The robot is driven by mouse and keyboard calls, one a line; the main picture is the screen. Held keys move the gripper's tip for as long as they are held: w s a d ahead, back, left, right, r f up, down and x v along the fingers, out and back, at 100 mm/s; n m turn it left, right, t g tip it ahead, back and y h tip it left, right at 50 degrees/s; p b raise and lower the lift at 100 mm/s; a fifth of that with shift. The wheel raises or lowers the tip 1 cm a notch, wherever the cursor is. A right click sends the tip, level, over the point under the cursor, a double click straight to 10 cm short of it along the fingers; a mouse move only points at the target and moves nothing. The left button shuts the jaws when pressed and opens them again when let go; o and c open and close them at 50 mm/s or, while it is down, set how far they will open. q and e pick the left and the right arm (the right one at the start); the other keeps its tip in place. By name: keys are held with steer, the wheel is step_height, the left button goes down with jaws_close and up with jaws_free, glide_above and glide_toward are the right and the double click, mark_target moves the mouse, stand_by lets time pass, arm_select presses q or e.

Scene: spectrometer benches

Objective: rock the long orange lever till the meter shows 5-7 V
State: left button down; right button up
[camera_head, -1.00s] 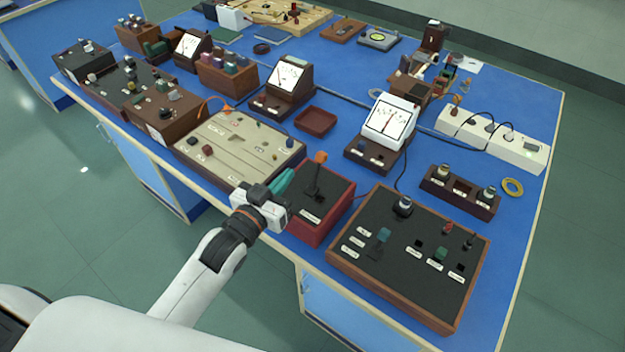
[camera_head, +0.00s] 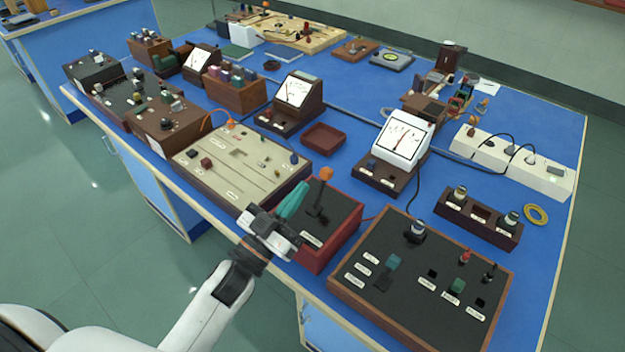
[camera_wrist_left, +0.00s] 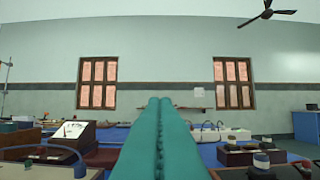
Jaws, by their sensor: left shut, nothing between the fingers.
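The long lever (camera_head: 320,196), with an orange knob (camera_head: 325,174) on a dark shaft, stands nearly upright on a red-sided box (camera_head: 345,222) with a black top. My left gripper (camera_head: 295,201) is shut and empty, its teal fingers just left of the lever; I see no clear contact. In the left wrist view the shut fingers (camera_wrist_left: 160,140) point at the far wall, and I cannot make out the lever. A white meter (camera_head: 403,137) with a red needle stands behind the box; its numbers are too small to read. My right gripper is not in view.
A beige panel (camera_head: 240,160) lies left of the red box. A wood-framed black panel (camera_head: 420,275) with knobs stands close on the right. A brown tray (camera_head: 323,138) and a second meter (camera_head: 298,95) are behind. The bench's front edge runs beneath my arm.

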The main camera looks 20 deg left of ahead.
mark_target(323, 175)
arm_select(q)
steer(key=shift+w+d+f, duration=0.2)
steer(key=shift+w+d, duration=0.05)
steer(key=shift+w, duration=0.45)
steer(key=shift+w+d+f, duration=0.25)
steer(key=shift+w+d, duration=0.05)
steer(key=shift+w, duration=0.45)
steer(key=shift+w+d+f, duration=0.2)
steer(key=shift+w+d, duration=0.05)
steer(key=shift+w, duration=0.45)
steer(key=shift+w+r+p, duration=0.15)
steer(key=shift+w+p, duration=0.05)
steer(key=shift+p, duration=0.45)
steer(key=shift+w+d+g+p, duration=0.2)
steer(key=shift+w+g+p, duration=0.2)
steer(key=shift+p, duration=0.6)
steer(key=shift+w, duration=0.1)
steer(key=shift+f, duration=0.3)
